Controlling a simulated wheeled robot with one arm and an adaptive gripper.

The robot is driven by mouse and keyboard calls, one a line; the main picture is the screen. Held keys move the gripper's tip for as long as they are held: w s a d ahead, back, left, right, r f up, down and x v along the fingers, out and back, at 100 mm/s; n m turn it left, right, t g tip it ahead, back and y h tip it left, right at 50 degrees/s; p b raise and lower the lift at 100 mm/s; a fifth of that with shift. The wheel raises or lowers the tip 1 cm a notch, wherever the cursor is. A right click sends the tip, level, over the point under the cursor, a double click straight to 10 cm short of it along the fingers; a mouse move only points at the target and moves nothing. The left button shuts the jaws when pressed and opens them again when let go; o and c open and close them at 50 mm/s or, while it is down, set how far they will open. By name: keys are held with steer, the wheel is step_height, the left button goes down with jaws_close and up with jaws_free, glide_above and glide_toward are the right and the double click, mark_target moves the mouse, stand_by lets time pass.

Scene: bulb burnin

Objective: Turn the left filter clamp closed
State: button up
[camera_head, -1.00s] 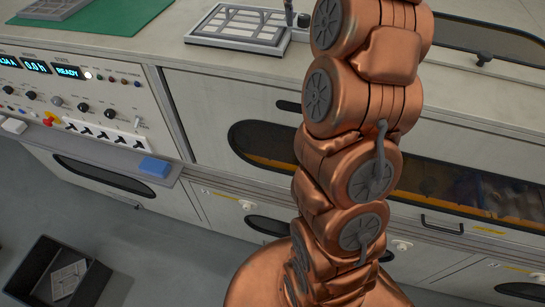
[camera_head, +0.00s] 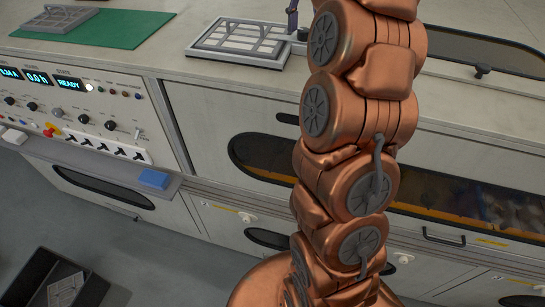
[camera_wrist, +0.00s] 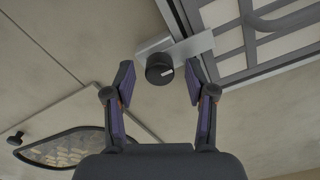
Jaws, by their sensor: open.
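In the wrist view my gripper (camera_wrist: 160,73) is open, with one fingertip on either side of the knob. A gap shows on each side, and I cannot tell how far above the knob the tips are. In the head view the filter frame (camera_head: 209,50) lies on the bench top, and a purple finger of mine shows at its right corner. My arm hides most of the gripper there.
A control panel (camera_head: 134,109) with knobs and displays is at the left. A green mat (camera_head: 127,28) with a grey plate (camera_head: 62,20) lies at the back left. A hatch with a dark window (camera_wrist: 72,146) is at the lower left in the wrist view. A dark bin (camera_head: 28,278) stands on the floor.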

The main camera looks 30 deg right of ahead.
mark_target(304, 29)
step_height(304, 29, up, 8)
steer(key=p, duration=0.6)
steer(key=shift+f, duration=0.2)
steer(key=s+a+f+n, duration=0.1)
steer(key=a, duration=0.1)
steer(key=s+a+f+n+b, duration=0.1)
steer(key=a, duration=0.1)
steer(key=s+a+f+n+b, duration=0.1)
steer(key=a+f, duration=0.1)
steer(key=a, duration=0.1)
steer(key=shift+f+n, duration=0.1)
steer(key=shift+n, duration=0.2)
steer(key=s+a+f+n, duration=0.1)
steer(key=a, duration=0.1)
steer(key=s+a+f+n+b, duration=0.1)
steer(key=s+a+f, duration=0.1)
steer(key=s+a+f+n+b, duration=0.1)
steer(key=s+a+f, duration=0.1)
steer(key=shift+a+f+n+g, duration=0.1)
steer(key=shift+a+n+g, duration=0.2)
steer(key=s+a+f+n+b, duration=0.2)
steer(key=s+a+f, duration=0.2)
steer(key=s+f, duration=0.2)
steer(key=s+a+f+n+b, duration=0.3)
steer(key=s+f, duration=0.4)
steer(key=shift+a+f+g, duration=0.15)
steer(key=shift+a+g, duration=0.25)
